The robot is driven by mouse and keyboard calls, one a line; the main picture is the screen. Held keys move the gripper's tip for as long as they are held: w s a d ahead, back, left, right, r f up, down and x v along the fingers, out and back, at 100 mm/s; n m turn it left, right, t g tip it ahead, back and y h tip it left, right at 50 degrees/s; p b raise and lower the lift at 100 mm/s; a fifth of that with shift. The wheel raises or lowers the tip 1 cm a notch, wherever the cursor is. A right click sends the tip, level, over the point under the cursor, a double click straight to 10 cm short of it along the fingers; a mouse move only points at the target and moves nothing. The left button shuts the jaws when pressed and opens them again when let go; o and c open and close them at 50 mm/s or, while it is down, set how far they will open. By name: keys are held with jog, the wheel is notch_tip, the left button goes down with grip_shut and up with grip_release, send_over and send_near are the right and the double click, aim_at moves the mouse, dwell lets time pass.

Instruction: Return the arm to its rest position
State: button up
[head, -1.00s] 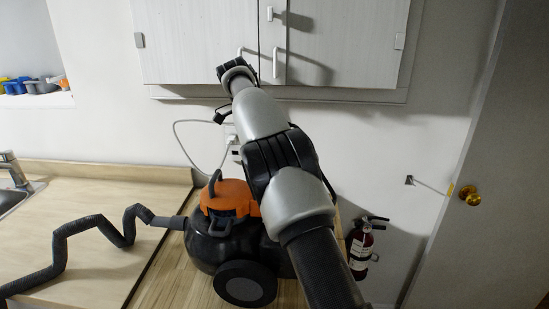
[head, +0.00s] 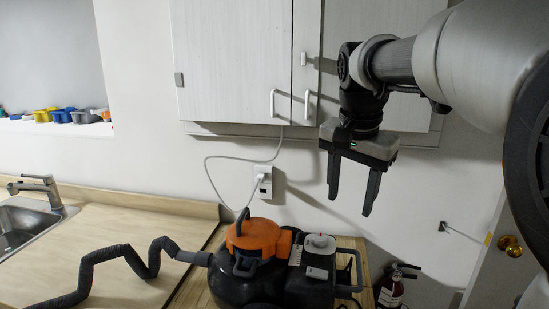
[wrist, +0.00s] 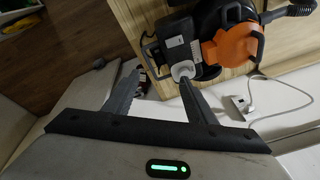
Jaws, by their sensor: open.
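My gripper (head: 350,188) hangs in the air with its two fingers pointing down, in front of the wall below the cabinet. Its fingers are apart and nothing is between them. It is above and to the right of the orange and black vacuum cleaner (head: 262,243), clear of it. My arm reaches in from the right edge of the head view. In the wrist view my gripper (wrist: 158,92) also shows open and empty, with the vacuum cleaner (wrist: 236,42) beyond the fingers.
A white wall cabinet (head: 235,65) is close behind my gripper. A white cord runs to a wall outlet (head: 265,183). A grey hose (head: 120,254) lies on the wooden counter (head: 130,205) by the sink (head: 20,225). A fire extinguisher (head: 391,290) and a door knob (head: 510,246) are at right.

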jog(key=s+f+n+t, duration=0.1)
jog(key=s+f+n, duration=0.1)
jog(key=s, duration=0.4)
jog(key=s+f+n+t, duration=0.1)
jog(key=s+f+n, duration=0.2)
jog(key=s, duration=0.4)
jog(key=s+a+f+n, duration=0.1)
jog(key=s+f+n, duration=0.2)
jog(key=s, duration=0.4)
jog(key=shift+f+t+y, duration=0.4)
